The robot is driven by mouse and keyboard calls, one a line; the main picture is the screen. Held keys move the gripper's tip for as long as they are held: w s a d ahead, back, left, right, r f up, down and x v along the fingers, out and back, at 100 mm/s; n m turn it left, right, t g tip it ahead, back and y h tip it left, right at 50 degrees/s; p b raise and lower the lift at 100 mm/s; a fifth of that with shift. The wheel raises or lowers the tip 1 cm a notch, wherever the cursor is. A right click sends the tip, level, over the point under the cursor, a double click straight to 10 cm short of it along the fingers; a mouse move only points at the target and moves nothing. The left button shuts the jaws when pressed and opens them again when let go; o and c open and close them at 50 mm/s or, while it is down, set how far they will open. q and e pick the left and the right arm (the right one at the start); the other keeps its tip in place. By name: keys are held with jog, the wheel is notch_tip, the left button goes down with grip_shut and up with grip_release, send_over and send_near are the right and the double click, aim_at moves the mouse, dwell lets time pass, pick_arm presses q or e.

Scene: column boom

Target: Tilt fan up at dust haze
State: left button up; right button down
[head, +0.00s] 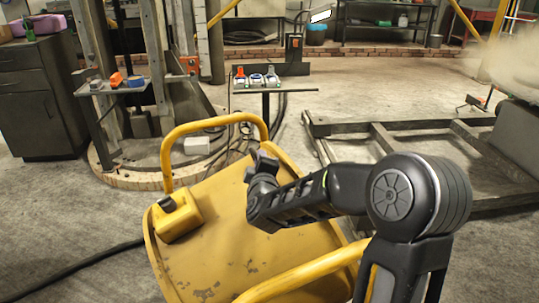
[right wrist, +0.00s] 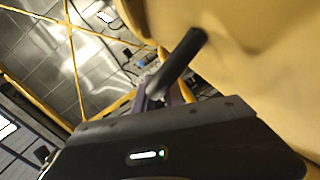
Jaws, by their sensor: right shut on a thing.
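The yellow fan (head: 225,235) fills the lower middle of the head view, its broad, chipped housing leaning away from me. A yellow tube handle (head: 215,121) arches over its far edge, and a yellow box with a dark knob (head: 178,215) sits on its left side. My right gripper (head: 262,168) is at the housing's far right edge. In the right wrist view, the jaws (right wrist: 160,92) are shut on a black bar-like handle (right wrist: 182,60) beside the yellow housing. The exact contact is partly hidden. Pale dust haze (head: 505,42) hangs at the upper right. My left gripper is out of view.
A small stand (head: 275,86) with coloured items is beyond the fan. A low steel frame (head: 395,133) lies on the right. A dark cabinet (head: 40,108) stands at left. A black hose (head: 75,272) crosses the floor, which is otherwise clear at left.

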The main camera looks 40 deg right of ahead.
jog(key=c, duration=1.7)
grip_release()
jog(key=shift+s, duration=0.1)
jog(key=p+v, duration=0.1)
jog(key=v, duration=0.6)
jog(key=shift+s+a, duration=0.15)
jog(key=shift+s, duration=0.15)
